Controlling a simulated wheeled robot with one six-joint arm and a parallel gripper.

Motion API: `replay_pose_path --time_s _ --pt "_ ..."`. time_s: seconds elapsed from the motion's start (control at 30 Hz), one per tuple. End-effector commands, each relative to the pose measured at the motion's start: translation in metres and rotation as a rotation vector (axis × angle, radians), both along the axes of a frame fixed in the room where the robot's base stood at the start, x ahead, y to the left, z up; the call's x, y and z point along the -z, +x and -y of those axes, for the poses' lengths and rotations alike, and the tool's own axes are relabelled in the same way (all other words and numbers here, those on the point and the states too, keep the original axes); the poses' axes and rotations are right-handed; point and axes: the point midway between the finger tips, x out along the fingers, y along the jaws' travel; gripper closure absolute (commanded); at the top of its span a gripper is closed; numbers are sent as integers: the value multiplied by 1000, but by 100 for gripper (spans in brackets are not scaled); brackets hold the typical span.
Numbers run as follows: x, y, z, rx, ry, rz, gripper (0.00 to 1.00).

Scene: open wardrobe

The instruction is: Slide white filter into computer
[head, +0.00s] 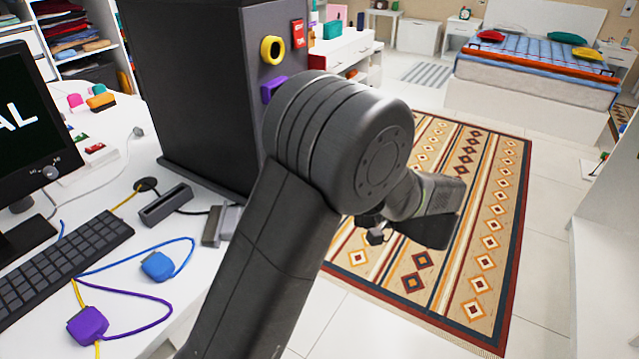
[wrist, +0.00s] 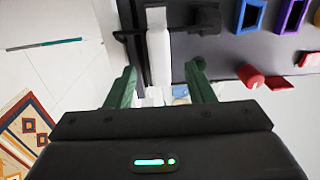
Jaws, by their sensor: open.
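The computer (head: 190,90) is a tall dark tower on the white desk in the head view; my arm hides part of its front. In the wrist view its dark front panel (wrist: 230,55) fills the upper right. A white upright strip (wrist: 158,55), which looks like the white filter, lies along the panel's left edge. I cannot tell how far it is inside the computer. My gripper (wrist: 162,70) is open, with one green finger on each side of the strip's lower end. I cannot tell whether a finger touches it. In the head view my gripper (head: 373,229) is partly hidden.
A yellow ring (head: 272,49) and a red switch (head: 298,33) are on the tower. A blue plug (head: 157,266), a purple plug (head: 88,326) and a keyboard (head: 62,262) lie on the desk. A patterned rug (head: 480,200) covers the floor at right.

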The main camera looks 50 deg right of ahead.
Motion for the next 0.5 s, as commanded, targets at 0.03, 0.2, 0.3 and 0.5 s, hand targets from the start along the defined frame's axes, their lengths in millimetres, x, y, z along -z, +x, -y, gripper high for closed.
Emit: replay_pose_path --time_s 0.03,0.2,0.3,0.5 --pt "1 -14 2 5 -1 -1 52" --pt "1 -51 5 4 1 0 52" --pt "1 -68 6 2 0 -1 52" --pt "1 -85 7 0 1 -1 52"
